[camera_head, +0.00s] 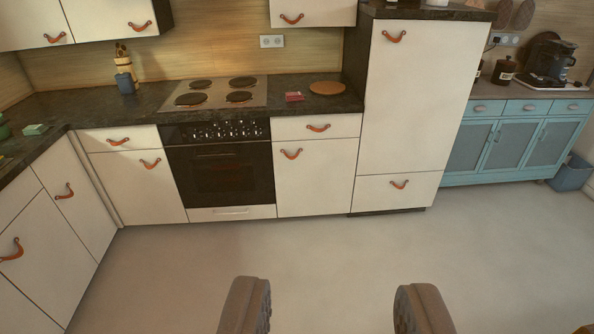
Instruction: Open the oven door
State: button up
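The oven (222,168) is built into the counter at the back, left of the picture's middle. Its dark glass door (222,178) is closed and upright, with a row of knobs (226,131) above it. A white drawer front (232,212) with a pale handle lies under the door. A separate handle on the glass door is too small to tell. My gripper (332,308) shows at the bottom of the picture with its two fingers wide apart. Nothing is between them. It is well in front of the oven and to the right of it, over the floor.
White cabinets (316,176) with leather pulls flank the oven, and more run along the left (72,196). A tall white cabinet (414,100) stands right. A blue sideboard (520,145) and blue bin (570,174) are farther right. The floor (330,250) before the oven is clear.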

aim_at(180, 158)
jog(key=u, duration=0.05)
jog(key=i, duration=3.95)
jog(key=u, duration=1.95)
